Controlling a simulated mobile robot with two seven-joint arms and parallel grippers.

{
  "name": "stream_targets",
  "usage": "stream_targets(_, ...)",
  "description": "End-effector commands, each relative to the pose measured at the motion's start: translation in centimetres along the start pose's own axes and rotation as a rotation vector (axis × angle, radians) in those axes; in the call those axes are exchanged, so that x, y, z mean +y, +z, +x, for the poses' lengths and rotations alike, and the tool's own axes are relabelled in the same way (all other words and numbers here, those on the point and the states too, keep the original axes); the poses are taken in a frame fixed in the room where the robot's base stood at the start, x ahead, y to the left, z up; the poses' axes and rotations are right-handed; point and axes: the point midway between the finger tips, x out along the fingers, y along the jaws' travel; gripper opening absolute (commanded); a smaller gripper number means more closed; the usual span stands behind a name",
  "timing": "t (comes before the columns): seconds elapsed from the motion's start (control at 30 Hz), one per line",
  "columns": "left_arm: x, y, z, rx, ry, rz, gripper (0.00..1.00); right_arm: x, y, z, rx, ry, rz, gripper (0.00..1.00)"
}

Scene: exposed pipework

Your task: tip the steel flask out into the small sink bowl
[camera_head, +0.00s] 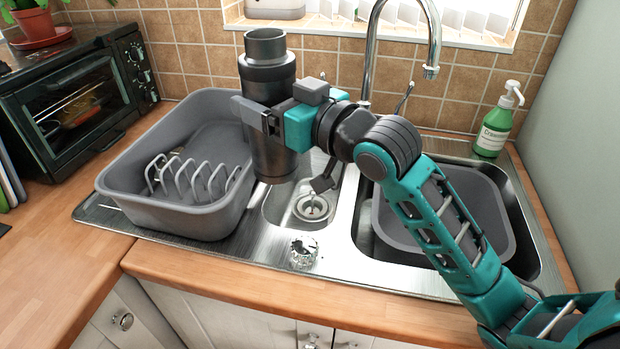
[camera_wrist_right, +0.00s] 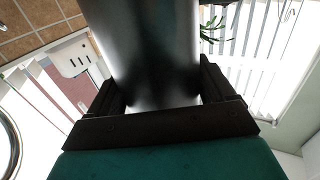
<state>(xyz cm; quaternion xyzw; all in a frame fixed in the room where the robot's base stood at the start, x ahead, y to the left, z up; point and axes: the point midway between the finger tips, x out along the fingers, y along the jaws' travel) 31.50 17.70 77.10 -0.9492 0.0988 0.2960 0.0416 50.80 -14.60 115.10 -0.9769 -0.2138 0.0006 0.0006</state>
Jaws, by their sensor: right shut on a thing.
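The dark steel flask (camera_head: 271,150) is upright in the head view, with its narrower neck at the top. My right gripper (camera_head: 262,118) is shut around its middle from the right side. The flask fills the upper middle of the right wrist view (camera_wrist_right: 150,45), between the two fingers (camera_wrist_right: 158,95). The small sink bowl (camera_head: 314,208) has a round drain and sits between the grey tub and the larger basin. The flask hides part of its back left side. I cannot tell how high the flask is above the sink. My left gripper is not in view.
A grey tub with a dish rack (camera_head: 165,212) stands left of the flask. A chrome tap (camera_head: 431,70) arches behind my right arm. A larger basin with a grey insert (camera_head: 478,215) lies right. A green soap bottle (camera_head: 495,130) stands at the back right; a toaster oven (camera_head: 80,100) stands left.

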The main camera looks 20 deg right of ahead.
Motion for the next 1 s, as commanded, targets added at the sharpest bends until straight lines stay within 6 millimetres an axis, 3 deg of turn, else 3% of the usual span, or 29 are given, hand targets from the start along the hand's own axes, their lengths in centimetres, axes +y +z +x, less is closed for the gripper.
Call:
stream_targets(0.33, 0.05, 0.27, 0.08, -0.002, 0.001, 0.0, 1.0, 0.46, 0.1, 0.27, 0.006, -0.094, -0.003, 0.32)
stream_targets(1.0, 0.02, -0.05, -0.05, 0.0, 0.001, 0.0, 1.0, 0.55, -0.11, 0.25, -0.004, -0.103, 0.061, 0.32)
